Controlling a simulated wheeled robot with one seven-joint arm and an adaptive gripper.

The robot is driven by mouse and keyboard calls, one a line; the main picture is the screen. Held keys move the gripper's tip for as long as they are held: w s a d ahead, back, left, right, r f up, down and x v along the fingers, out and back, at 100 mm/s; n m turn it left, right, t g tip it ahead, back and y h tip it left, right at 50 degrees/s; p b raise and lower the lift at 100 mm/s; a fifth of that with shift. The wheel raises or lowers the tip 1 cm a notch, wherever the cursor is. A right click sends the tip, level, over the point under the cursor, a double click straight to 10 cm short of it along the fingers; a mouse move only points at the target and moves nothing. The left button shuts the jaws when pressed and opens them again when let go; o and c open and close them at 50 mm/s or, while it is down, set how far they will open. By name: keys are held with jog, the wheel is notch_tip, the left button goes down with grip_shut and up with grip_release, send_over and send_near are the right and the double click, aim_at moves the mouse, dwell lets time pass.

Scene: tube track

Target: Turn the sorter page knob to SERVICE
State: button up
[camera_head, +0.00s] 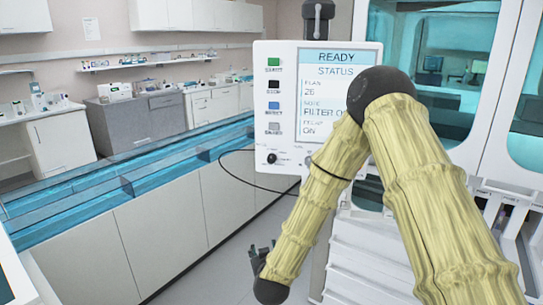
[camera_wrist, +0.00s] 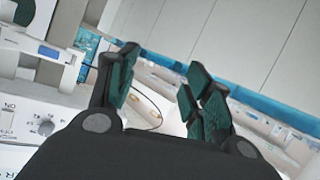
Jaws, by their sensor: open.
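A white control panel (camera_head: 290,110) has a screen (camera_head: 337,95) reading READY, STATUS, PLAN 26, a partly hidden FILTER line and ON. A small dark knob (camera_head: 271,158) sits at the panel's lower left. A second grey knob (camera_head: 308,160) shows below the screen, beside my arm. Their labels are too small to read, so I cannot tell which is the page knob. In the wrist view a grey knob (camera_wrist: 46,127) with marks around it shows at lower left. My gripper (camera_head: 261,247) is open and empty, below the panel and apart from the knobs; its fingers (camera_wrist: 158,80) show spread.
A black cable (camera_head: 235,175) loops out from the panel's left side. A long counter with a blue, clear-walled track (camera_head: 120,175) runs along the left. A glass-fronted cabinet (camera_head: 520,120) stands at right. The floor (camera_head: 215,265) left of my gripper is clear.

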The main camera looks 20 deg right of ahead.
aim_at(272, 161)
jog(key=w+d+r+m+t+h+p, duration=0.15)
jog(key=w+r, duration=0.25)
jog(key=r, duration=0.8)
jog(key=w+d+r+m+t+h, duration=0.1)
jog(key=w+d+r+h, duration=0.2)
jog(key=r, duration=0.8)
jog(key=p+x, duration=0.1)
jog(key=x, duration=0.2)
jog(key=a+p+x, duration=0.1)
jog(key=x, duration=0.3)
jog(key=p+x, duration=0.1)
jog(key=x, duration=0.3)
jog(key=shift+w+a+r+p, duration=0.15)
jog(key=shift+w+a+p, duration=0.1)
jog(key=shift+p, duration=0.15)
jog(key=c, duration=1)
jog(key=shift+c, duration=0.2)
